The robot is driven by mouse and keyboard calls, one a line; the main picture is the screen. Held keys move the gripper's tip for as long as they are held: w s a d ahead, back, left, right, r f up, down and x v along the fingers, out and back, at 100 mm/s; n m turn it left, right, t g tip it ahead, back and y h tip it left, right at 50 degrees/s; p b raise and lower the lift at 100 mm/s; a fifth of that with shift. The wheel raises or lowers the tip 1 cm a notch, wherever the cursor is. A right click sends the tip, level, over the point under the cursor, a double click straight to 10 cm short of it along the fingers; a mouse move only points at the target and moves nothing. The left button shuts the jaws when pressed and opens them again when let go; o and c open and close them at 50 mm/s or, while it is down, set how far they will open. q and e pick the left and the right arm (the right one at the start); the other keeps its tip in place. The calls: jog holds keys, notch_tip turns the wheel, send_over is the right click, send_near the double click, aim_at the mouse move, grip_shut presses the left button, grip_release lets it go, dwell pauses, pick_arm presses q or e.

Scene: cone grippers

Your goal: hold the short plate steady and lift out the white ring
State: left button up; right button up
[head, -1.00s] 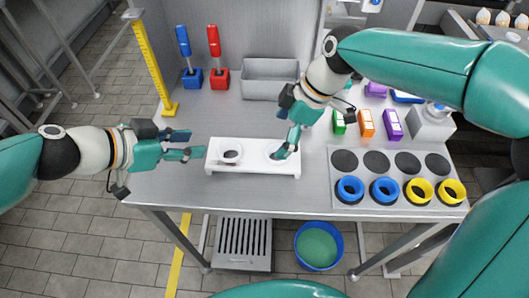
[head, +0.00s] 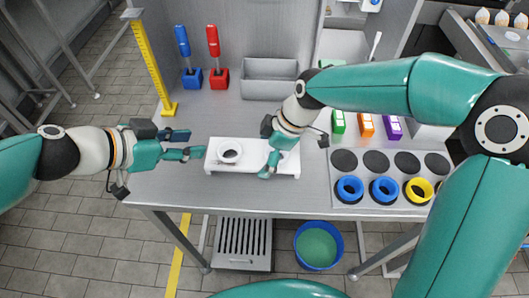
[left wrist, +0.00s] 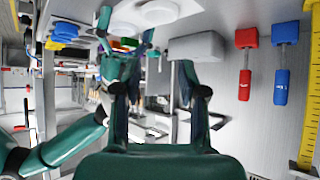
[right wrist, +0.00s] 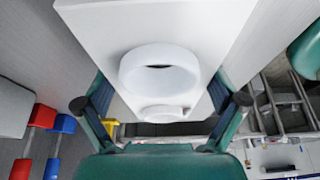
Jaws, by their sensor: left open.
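The short white plate (head: 222,168) lies along the table's front part. The white ring (head: 230,151) sits on its left half. In the right wrist view a white ring (right wrist: 160,72) stands large on the plate (right wrist: 215,25), with a second round white shape (right wrist: 163,113) beyond it. My right gripper (head: 271,166) is over the plate's right half and hides part of it. Its fingers are apart in the right wrist view, one towards each long side of the plate; contact is unclear. My left gripper (head: 187,145) is open and empty, just left of the plate's left end.
A grey bin (head: 269,80) and blue (head: 192,78) and red (head: 219,79) holders stand at the back. A yellow ruler post (head: 150,65) is at the left. A panel with blue and yellow rings (head: 384,190) lies to the right. A blue bucket (head: 319,246) is below.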

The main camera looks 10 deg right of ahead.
jog(key=c, duration=0.7)
pick_arm(q)
jog(key=o, duration=0.4)
pick_arm(e)
jog(key=shift+c, duration=0.2)
pick_arm(q)
jog(key=shift+o, duration=1.2)
jog(key=shift+s+d+g, duration=0.2)
jog(key=shift+s+g, duration=0.1)
jog(key=shift+s, duration=0.05)
jog(key=r+m+g+y, duration=0.1)
jog(key=m+g+y, duration=0.4)
jog(key=m+y, duration=0.7)
send_over(229, 145)
jog(key=s, duration=0.2)
jog(key=m+h, duration=0.3)
jog(key=shift+f, duration=4.75)
